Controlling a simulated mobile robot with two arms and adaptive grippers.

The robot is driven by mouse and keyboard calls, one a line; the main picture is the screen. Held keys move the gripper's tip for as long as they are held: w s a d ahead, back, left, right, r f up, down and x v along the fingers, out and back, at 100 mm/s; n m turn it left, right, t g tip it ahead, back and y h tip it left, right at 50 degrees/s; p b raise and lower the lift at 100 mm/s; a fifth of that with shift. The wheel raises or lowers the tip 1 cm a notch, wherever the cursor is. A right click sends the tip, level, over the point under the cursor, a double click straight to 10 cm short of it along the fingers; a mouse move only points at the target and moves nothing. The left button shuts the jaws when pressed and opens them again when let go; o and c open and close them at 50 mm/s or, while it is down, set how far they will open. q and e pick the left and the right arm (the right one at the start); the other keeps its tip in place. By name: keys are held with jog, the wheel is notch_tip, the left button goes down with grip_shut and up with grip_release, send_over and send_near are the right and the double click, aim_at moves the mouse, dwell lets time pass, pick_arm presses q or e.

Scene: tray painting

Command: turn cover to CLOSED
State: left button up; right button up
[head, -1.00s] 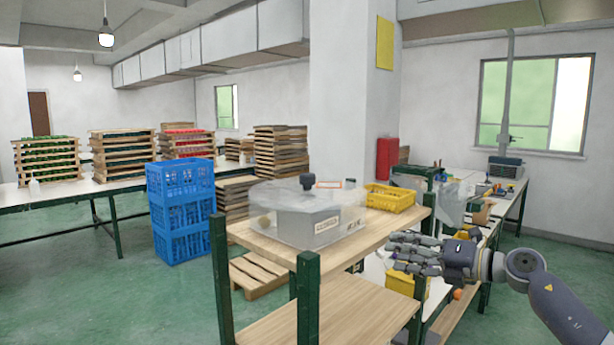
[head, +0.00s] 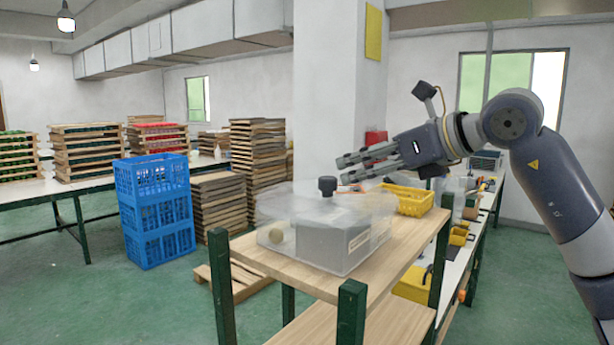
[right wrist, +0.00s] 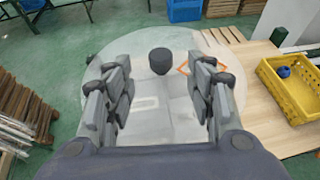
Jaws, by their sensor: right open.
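The clear round cover (head: 290,208) lies on a grey box (head: 345,246) on the wooden shelf top. A black knob (head: 327,186) stands up from the cover. In the right wrist view the cover (right wrist: 150,50) shows from above, with the knob (right wrist: 161,61) between and beyond the fingers. An orange outline marking (right wrist: 200,70) lies right of the knob, partly behind a finger. My right gripper (head: 345,170) is open and empty, above and to the right of the knob, apart from it. The labels on the box are too small to read. My left gripper is not in view.
A yellow basket (head: 410,200) stands behind the box at the right of the wooden shelf (head: 400,250). Green posts (head: 350,312) rise at the shelf's corners. Blue crates (head: 155,212) are stacked on the floor at left. Bare shelf surface lies right of the box.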

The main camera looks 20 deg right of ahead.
aim_at(328, 178)
jog(key=shift+w+a, duration=0.1)
jog(key=shift+w, duration=0.05)
jog(key=shift+p+x, duration=0.5)
jog(key=shift+x, duration=0.3)
jog(key=p+x, duration=0.1)
jog(key=x, duration=0.2)
jog(key=shift+w+a+f, duration=0.1)
jog(key=shift+w, duration=0.05)
jog(key=x, duration=0.3)
jog(key=shift+w+a+f+p, duration=0.15)
jog(key=shift+w+f+p, duration=0.05)
jog(key=shift+w+p, duration=0.2)
jog(key=shift+c, duration=1.2)
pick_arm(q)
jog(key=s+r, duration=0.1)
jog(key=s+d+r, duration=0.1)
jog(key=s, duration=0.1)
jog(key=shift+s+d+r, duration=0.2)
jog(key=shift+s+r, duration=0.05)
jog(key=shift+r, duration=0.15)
pick_arm(e)
grip_shut()
